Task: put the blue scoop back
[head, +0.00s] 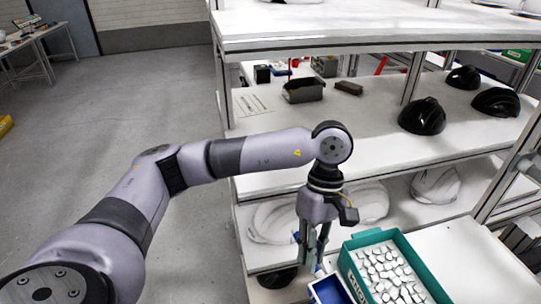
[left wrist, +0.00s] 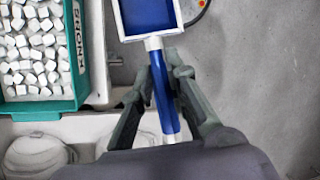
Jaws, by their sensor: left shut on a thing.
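The blue scoop (head: 330,289) has a deep blue pan with a white rim. In the left wrist view its pan (left wrist: 150,15) is at the top, partly cut off, and its blue handle (left wrist: 163,95) runs down between the fingers. My left gripper (head: 314,266) is shut on the handle and points downward; it also shows in the left wrist view (left wrist: 168,105). In the head view the scoop is at the bottom edge, left of the teal crate. My right gripper is in neither view.
A teal crate (head: 344,264) full of white blocks stands on a white surface. Shelves behind hold black helmet shells (head: 422,116), a dark bin (head: 303,90) and, lower, white shells (head: 436,186).

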